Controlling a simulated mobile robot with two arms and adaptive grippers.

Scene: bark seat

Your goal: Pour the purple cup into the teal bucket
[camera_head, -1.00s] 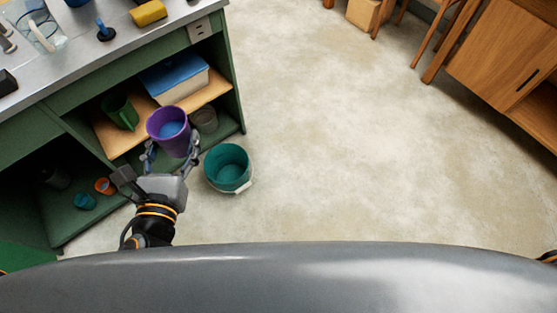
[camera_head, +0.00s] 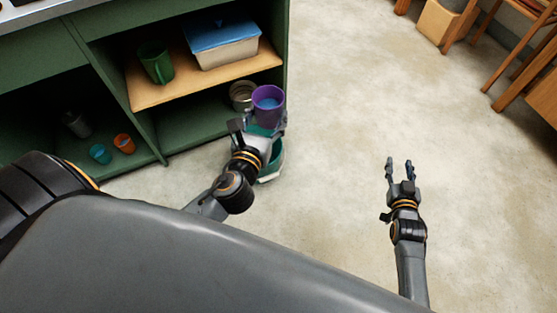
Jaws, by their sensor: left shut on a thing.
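The purple cup (camera_head: 268,103) is in my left gripper (camera_head: 268,120), which is shut on it. The cup looks upright, with blue contents showing inside. The teal bucket (camera_head: 275,160) stands on the floor by the shelf unit, below and partly hidden behind the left gripper and cup. In this view the cup overlaps the bucket's upper side; I cannot tell how high above it the cup is. My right gripper (camera_head: 401,168) is open and empty above bare floor to the right.
The green shelf unit (camera_head: 205,112) holds a blue-lidded box (camera_head: 222,42), a green mug (camera_head: 156,62), a grey pot (camera_head: 242,95), a small teal cup (camera_head: 100,153) and an orange cup (camera_head: 124,143). Wooden furniture (camera_head: 530,95) is at right. The middle floor is clear.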

